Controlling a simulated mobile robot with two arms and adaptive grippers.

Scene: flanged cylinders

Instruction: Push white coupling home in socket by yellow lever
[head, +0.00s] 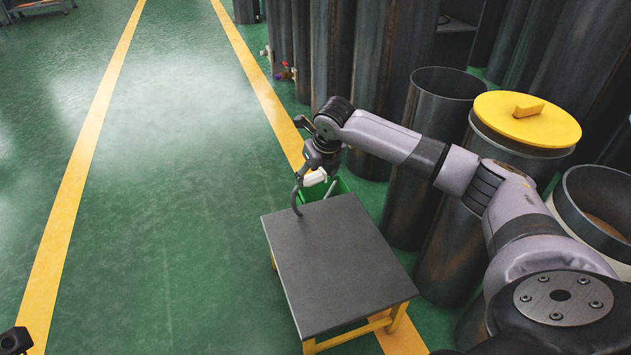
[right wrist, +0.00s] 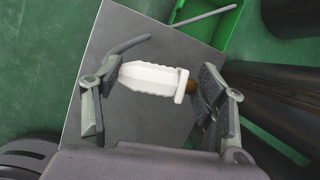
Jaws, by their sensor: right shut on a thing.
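The white coupling (right wrist: 152,77) is ribbed, with a flange and a brown end at its right. It also shows in the head view (head: 315,178), above the far end of the grey-topped table. My right gripper (right wrist: 165,95) is shut on it, one finger at each end in the right wrist view; in the head view the gripper (head: 314,180) is beside the green bin. Small fittings with red and blue parts (head: 289,72) sit low on the dark cylinders at the back. They are too small for me to make out a yellow lever or a socket.
The table (head: 335,265) has a bare grey top and yellow legs. A green bin (right wrist: 228,33) at its far end holds a pale grey rod (right wrist: 207,17). Large dark cylinders (head: 437,130), one with a yellow lid (head: 505,122), stand close on the right. Green floor (head: 175,190) is clear at left.

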